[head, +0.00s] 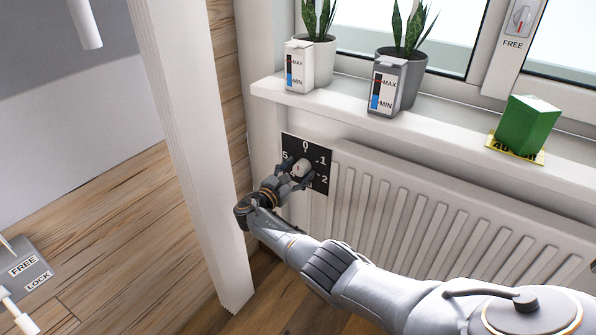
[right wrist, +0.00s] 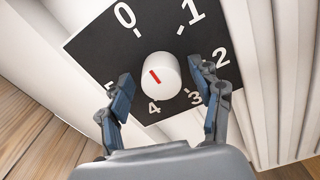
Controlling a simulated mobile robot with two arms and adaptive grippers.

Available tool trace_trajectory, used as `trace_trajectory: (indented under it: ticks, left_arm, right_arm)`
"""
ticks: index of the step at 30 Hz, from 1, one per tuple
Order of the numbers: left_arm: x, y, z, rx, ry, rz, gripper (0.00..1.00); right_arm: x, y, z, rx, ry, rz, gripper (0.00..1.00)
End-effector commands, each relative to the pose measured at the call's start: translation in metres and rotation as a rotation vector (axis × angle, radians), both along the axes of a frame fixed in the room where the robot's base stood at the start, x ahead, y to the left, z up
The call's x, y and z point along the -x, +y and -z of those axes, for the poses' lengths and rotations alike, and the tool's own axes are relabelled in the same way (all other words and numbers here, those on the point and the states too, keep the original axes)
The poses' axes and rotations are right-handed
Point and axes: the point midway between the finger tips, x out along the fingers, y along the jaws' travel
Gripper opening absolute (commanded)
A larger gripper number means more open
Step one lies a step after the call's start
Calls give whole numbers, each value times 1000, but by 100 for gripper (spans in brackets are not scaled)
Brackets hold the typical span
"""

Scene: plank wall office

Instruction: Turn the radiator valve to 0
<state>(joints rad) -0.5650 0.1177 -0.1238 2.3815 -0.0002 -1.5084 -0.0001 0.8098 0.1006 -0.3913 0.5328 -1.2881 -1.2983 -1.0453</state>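The radiator valve (head: 303,167) is a white round knob on a black dial plate (head: 322,152) at the left end of the radiator. In the right wrist view the knob (right wrist: 162,70) has a short red mark slanting from upper left to lower right. The plate (right wrist: 90,48) carries numbers 0 to 5, with 0 at its upper left there. My right gripper (head: 298,174) is at the dial. In the right wrist view its fingers (right wrist: 171,82) are open on either side of the knob, with visible gaps. My left gripper is not in view.
The white radiator (head: 430,215) runs right under a windowsill (head: 480,138). On the sill stand two potted plants, two level gauges and a green box (head: 530,122). A white post (head: 185,130) stands close left of my right gripper. A FREE/LOCK panel (head: 28,268) is at lower left.

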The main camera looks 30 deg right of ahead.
Motion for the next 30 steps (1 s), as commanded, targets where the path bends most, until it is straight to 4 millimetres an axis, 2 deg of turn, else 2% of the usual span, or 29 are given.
trace_trajectory:
  ticks: [6,10,24,30]
  left_arm:
    - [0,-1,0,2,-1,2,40]
    - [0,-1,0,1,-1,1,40]
    - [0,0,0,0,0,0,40]
    - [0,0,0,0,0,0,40]
  right_arm:
    - [1,1,1,-1,0,0,64]
    - [4,11,1,-1,-2,-2,64]
    - [39,94,1,-2,1,-2,64]
    - [45,109,0,0,0,0,64]
